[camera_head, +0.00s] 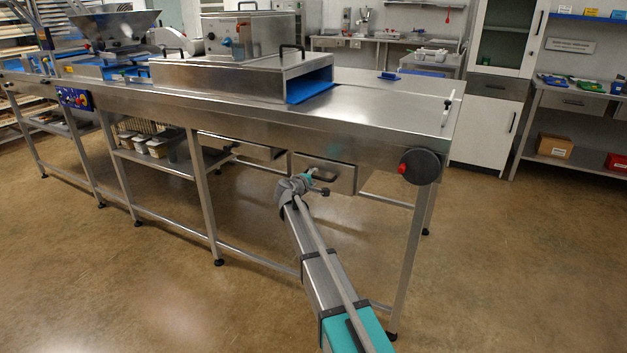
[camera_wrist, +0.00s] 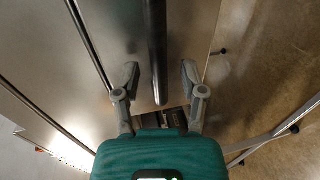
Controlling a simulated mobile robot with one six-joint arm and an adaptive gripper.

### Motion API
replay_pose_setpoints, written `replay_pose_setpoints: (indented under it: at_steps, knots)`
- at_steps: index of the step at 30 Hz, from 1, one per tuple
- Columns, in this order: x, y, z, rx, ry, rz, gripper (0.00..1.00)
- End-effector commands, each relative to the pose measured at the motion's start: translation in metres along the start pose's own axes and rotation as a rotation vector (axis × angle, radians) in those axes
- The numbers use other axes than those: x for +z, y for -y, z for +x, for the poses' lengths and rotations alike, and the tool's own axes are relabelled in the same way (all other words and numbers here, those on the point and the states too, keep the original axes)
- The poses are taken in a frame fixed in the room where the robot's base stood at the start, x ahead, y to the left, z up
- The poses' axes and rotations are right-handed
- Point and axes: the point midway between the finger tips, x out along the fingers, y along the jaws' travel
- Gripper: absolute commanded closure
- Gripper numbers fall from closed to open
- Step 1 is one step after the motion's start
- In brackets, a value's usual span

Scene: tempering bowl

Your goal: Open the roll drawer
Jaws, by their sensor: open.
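A steel drawer (camera_head: 338,177) hangs under the right part of the long steel machine table. My gripper (camera_head: 316,182) is at the front of this drawer, and it partly covers the drawer's left side and handle. In the wrist view my gripper (camera_wrist: 160,76) is open, with one finger on each side of a dark bar handle (camera_wrist: 157,45). The bar passes between the fingers with a gap on both sides. A steel face (camera_wrist: 120,35) lies behind the bar. I cannot read any label on the drawer.
A second drawer (camera_head: 240,146) sits further left under the table (camera_head: 390,112). A dark round disc with a red knob (camera_head: 419,167) is at the table's right end. Table legs stand near my arm. The floor (camera_head: 170,290) in front is clear.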

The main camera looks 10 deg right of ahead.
Motion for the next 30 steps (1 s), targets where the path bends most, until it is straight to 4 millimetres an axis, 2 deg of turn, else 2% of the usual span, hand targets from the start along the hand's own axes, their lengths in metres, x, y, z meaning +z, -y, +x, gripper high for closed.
replay_pose_setpoints:
  at_steps: [3, 13, 14, 22, 30]
  knots:
    - [-0.0002, 0.0002, 0.0058, 0.000, 0.000, 0.000, 0.46]
    - [0.0005, -0.0002, 0.0070, 0.000, 0.000, 0.000, 0.46]
    - [0.0006, -0.0002, 0.0070, 0.000, 0.000, 0.000, 0.50]
    - [0.0008, -0.0002, 0.0071, 0.000, 0.001, 0.000, 1.00]
    - [-0.0024, 0.0002, 0.0051, 0.000, -0.001, -0.001, 1.00]
